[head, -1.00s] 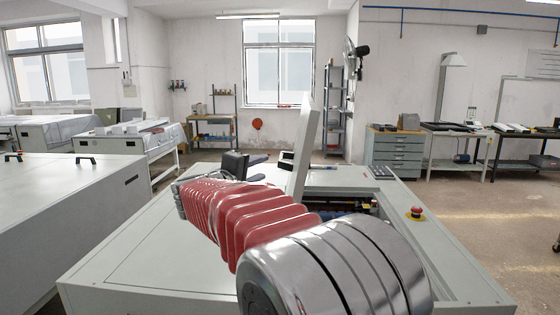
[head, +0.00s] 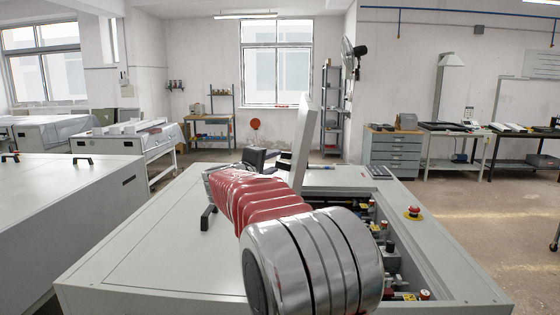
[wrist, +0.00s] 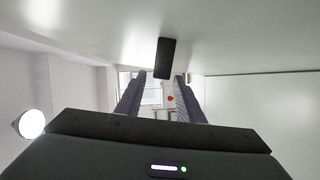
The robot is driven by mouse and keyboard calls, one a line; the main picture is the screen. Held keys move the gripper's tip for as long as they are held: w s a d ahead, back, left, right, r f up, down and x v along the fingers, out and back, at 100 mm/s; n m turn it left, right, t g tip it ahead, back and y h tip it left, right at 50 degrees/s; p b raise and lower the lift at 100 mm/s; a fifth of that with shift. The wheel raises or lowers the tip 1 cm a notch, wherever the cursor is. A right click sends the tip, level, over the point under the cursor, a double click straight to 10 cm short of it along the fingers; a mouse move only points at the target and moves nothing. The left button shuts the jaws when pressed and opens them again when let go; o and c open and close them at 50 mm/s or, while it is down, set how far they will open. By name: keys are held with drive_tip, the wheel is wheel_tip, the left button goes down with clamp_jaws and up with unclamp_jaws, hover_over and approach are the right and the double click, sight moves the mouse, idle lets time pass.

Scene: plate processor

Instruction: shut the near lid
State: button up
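In the head view a pale grey lid (head: 303,130) stands upright on the machine, seen nearly edge-on; its foot is hidden behind my arm. My gripper is left of this lid, partly hidden by the arm; its dark body (head: 260,158) shows there.
The open bay (head: 392,262) at the machine's right shows rollers and fittings. A red stop button (head: 414,212) sits on the right rim. A black handle (head: 207,218) stands on the flat top at left. A grey cabinet (head: 75,205) is further left.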

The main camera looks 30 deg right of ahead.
drive_tip(key=shift+x, duration=2.15)
clamp_jaws()
drive_tip(key=shift+f, duration=0.1)
